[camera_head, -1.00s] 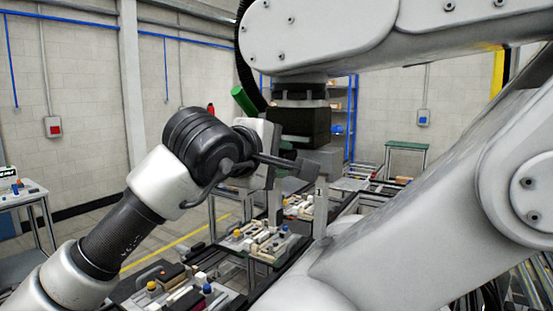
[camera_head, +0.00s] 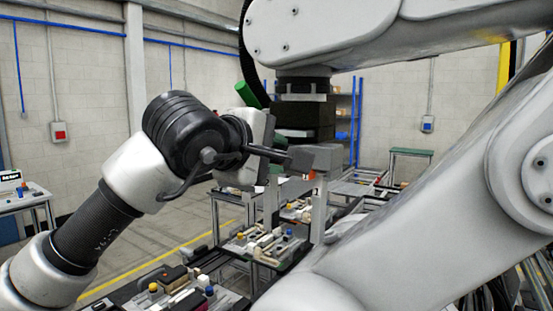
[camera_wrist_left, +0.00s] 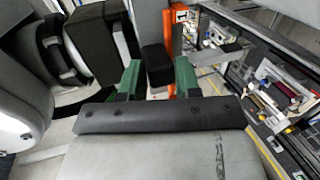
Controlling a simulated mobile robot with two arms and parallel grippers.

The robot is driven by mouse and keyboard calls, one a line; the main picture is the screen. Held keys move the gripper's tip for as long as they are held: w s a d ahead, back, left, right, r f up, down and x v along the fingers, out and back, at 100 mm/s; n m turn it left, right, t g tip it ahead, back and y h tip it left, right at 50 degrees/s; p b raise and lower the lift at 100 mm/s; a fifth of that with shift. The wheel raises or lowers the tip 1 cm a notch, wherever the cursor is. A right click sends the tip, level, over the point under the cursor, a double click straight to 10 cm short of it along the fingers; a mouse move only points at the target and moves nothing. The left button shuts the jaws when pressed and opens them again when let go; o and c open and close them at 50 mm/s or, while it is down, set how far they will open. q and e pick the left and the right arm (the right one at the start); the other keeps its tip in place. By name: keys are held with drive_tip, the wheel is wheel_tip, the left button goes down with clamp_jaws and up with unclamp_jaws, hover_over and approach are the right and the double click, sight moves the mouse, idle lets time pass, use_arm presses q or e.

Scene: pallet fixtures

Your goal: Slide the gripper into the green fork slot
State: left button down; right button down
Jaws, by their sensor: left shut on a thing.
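In the left wrist view two green prongs (camera_wrist_left: 130,78) stand apart, one on each side of a small black block (camera_wrist_left: 157,66). My left gripper (camera_wrist_left: 158,84) is shut on the black block, as far as this close view shows. In the head view my left gripper (camera_head: 289,158) is beside a grey block (camera_head: 317,157), and the exact contact is hidden. My right gripper (camera_head: 303,120) shows as a dark body below the right arm's end. Its fingers cannot be made out.
An orange post (camera_wrist_left: 172,40) stands close to the black block in the left wrist view. Benches with several small parts (camera_head: 262,243) lie below and behind the arms. A table (camera_head: 38,205) stands at the left, with open floor between.

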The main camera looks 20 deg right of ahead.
use_arm(q)
drive_tip(key=s+a+b, duration=0.1)
drive_tip(key=a, duration=0.1)
drive_tip(key=s+a+b, duration=0.2)
drive_tip(key=shift+a, duration=0.25)
idle(0.6)
drive_tip(key=shift+s+d, duration=0.1)
drive_tip(key=shift+s, duration=0.05)
drive_tip(key=shift+r, duration=0.1)
